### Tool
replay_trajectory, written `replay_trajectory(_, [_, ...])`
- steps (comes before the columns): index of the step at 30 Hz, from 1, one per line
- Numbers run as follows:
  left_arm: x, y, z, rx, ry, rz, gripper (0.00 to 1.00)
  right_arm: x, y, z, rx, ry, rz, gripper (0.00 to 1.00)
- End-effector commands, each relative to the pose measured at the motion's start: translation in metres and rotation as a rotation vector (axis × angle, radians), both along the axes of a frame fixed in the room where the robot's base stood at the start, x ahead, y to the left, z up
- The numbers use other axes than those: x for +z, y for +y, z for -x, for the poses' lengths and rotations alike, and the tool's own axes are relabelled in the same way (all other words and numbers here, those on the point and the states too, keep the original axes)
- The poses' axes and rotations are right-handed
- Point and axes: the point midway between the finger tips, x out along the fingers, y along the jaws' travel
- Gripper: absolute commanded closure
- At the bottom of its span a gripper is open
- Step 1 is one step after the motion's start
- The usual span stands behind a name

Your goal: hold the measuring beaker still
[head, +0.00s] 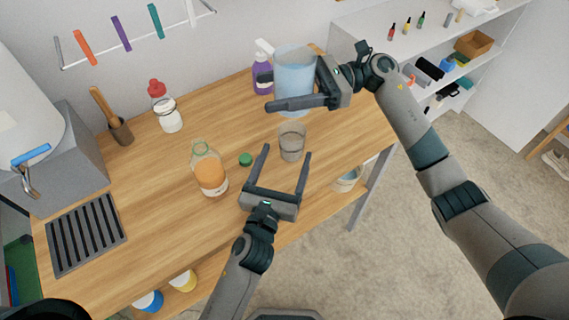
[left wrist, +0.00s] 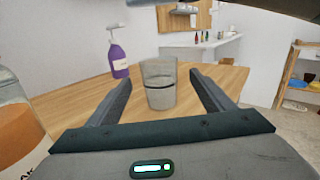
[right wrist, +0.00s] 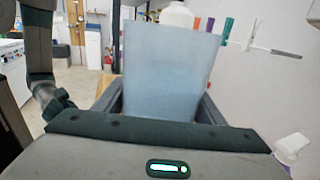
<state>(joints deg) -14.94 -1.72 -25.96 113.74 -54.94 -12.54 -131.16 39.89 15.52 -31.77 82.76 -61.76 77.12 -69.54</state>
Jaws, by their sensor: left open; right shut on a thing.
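The measuring beaker (head: 292,140), a small clear cup with a greyish lower part, stands upright on the wooden table. My left gripper (head: 287,151) is open, its fingers pointing at the beaker from the near side. In the left wrist view the beaker (left wrist: 160,85) shows between the two spread fingers, with gaps on both sides. My right gripper (head: 267,91) is shut on a large pale-blue translucent container (head: 294,72), behind the beaker. The container (right wrist: 168,75) fills the middle of the right wrist view; whether its base touches the table is unclear.
A bottle of orange liquid (head: 210,172) and a green cap (head: 246,159) are left of the beaker. A red-capped jar (head: 165,110) and a dark drain grille (head: 86,234) are farther left. The table's right edge is close.

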Motion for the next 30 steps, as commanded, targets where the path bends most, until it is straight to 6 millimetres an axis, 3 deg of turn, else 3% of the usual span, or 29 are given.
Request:
replay_trajectory(6, [-0.013, 0.000, 0.009, 0.031, 0.036, -0.012, 0.25, 0.001, 0.000, 0.000, 0.000, -0.002, -0.002, 0.74])
replay_trajectory(19, [-0.013, 0.000, 0.008, 0.031, 0.036, -0.012, 0.25, 0.001, 0.000, 0.000, 0.000, -0.001, -0.002, 0.74])
replay_trajectory(30, [-0.012, -0.006, -0.017, 0.032, 0.034, -0.011, 0.25, 0.001, 0.000, 0.000, 0.000, -0.002, -0.002, 0.74])
